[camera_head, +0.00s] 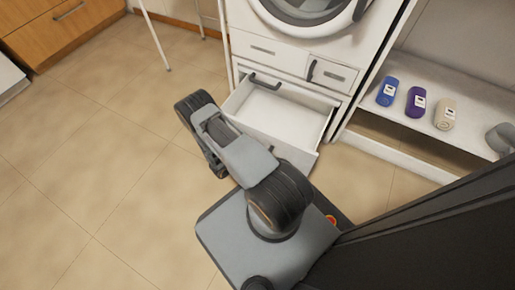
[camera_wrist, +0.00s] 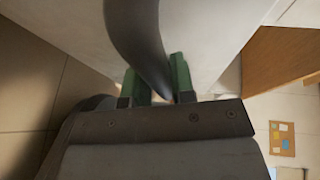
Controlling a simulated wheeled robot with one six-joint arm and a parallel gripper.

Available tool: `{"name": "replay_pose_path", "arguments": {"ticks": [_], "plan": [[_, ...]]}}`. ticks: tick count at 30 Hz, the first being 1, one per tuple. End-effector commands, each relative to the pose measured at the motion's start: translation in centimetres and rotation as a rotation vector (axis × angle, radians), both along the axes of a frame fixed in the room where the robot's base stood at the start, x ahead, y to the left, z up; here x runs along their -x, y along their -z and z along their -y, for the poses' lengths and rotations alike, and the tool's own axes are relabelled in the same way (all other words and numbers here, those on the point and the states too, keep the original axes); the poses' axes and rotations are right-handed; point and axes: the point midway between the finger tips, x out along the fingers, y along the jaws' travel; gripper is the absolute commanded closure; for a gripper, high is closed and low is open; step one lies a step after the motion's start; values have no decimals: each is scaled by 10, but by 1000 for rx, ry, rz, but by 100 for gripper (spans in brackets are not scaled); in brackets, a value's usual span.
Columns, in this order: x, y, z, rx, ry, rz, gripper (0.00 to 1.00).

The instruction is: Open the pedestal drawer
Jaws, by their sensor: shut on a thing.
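The pedestal drawer (camera_head: 280,115) is a white drawer below the white washing machine (camera_head: 305,20). It stands pulled out, and its empty inside shows in the head view. My arm hides part of its front in that view, and my fingertips are hidden there. In the wrist view, my gripper (camera_wrist: 158,80) has green-padded fingers on either side of a dark curved handle (camera_wrist: 137,35). It is shut on this handle, against the pale drawer front (camera_wrist: 215,30).
A shelf (camera_head: 475,105) at right holds a blue roll (camera_head: 387,92), a purple roll (camera_head: 416,102) and a beige roll (camera_head: 445,114). A wooden cabinet (camera_head: 65,30) stands at the far left. The tiled floor at left is clear.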

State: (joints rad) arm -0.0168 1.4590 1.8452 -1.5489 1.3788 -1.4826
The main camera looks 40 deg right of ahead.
Motion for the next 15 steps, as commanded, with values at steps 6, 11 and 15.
{"name": "replay_pose_path", "arguments": {"ticks": [6,11,15], "plan": [[-1,0,-6,1,2,1,100],[-2,0,-8,2,-3,0,100],[-2,0,-8,2,-6,-1,68]]}}
